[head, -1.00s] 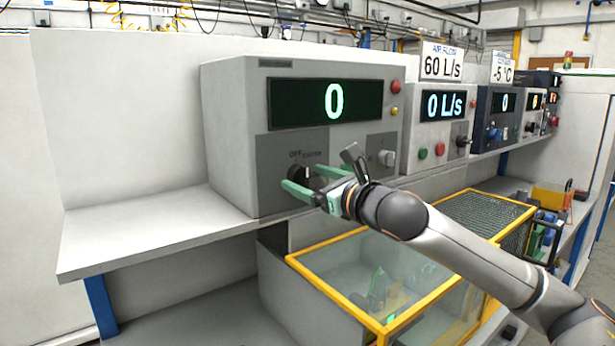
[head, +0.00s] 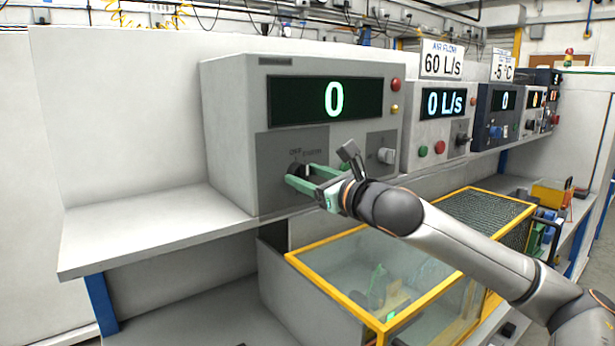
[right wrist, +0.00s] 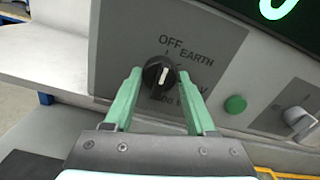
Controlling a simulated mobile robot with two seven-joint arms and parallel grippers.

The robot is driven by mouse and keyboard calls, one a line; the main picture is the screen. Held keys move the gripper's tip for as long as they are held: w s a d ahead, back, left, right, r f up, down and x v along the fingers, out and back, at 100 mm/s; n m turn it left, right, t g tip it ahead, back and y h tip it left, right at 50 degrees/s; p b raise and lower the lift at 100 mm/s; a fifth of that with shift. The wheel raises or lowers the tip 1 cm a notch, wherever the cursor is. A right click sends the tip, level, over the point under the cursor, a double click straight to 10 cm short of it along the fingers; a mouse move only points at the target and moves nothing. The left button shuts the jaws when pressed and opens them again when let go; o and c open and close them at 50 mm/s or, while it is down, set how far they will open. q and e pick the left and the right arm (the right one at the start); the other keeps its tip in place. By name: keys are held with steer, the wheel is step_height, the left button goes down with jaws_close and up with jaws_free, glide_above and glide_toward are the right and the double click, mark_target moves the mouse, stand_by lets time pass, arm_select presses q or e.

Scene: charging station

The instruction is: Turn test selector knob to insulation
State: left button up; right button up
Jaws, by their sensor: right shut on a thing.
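The test selector knob (right wrist: 154,73) is round and black with a white pointer mark, on the dark grey panel of the tester (head: 232,130). In the right wrist view the labels OFF and EARTH show above and right of it; lower labels are partly covered by a finger. The pointer stands nearly upright in that view, but which label it marks I cannot tell. My right gripper (right wrist: 158,84) has its green fingers on either side of the knob, shut on it. In the head view the right gripper (head: 302,173) partly hides the knob. My left gripper is not in view.
The tester's display (head: 325,101) reads 0. A green button (right wrist: 235,104) and a pale switch knob (head: 387,156) sit to the right of the selector. A yellow-framed clear box (head: 340,240) stands below my right arm. The shelf (head: 150,225) at left is clear.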

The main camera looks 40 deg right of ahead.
jaws_close()
